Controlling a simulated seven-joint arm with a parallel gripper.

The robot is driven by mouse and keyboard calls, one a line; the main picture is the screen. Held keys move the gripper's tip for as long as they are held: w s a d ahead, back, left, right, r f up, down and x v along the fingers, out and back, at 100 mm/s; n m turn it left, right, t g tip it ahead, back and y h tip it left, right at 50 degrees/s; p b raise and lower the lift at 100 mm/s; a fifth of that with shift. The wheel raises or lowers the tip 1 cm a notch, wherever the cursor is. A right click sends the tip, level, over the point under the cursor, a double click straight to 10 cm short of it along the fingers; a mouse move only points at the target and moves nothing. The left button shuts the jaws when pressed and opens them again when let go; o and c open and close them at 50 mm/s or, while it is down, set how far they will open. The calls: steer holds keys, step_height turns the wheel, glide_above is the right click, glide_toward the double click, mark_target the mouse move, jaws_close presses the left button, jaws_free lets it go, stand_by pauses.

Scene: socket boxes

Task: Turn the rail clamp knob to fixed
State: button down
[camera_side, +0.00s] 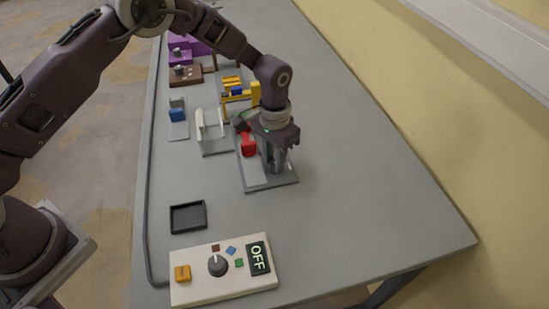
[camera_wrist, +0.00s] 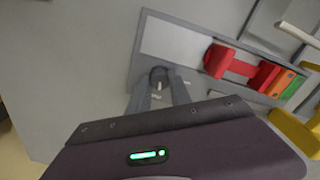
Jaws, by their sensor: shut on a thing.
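The rail clamp is a grey plate (camera_side: 255,180) with a red block (camera_side: 248,144) on a lighter strip, near the table's middle. In the wrist view the plate (camera_wrist: 145,65) runs across the top, with the red part (camera_wrist: 238,66) at right. A small dark knob (camera_wrist: 158,75) stands on the plate near its edge. My gripper (camera_side: 278,168) points down over the plate; in the wrist view its fingers (camera_wrist: 159,90) are shut on the knob. Small marks beside the knob are too small to read. The side view hides the knob behind the fingers.
A white panel (camera_side: 200,290) with a dial and an OFF sign stands at the near end, with a black tray (camera_side: 188,217) behind it. The table's right side is clear.

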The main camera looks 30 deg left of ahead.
steer(key=shift+m, duration=1.3)
steer(key=shift+r+m, duration=0.1)
steer(key=shift+m, duration=0.2)
steer(key=c, duration=1.2)
jaws_free()
step_height(320, 180, up, 7)
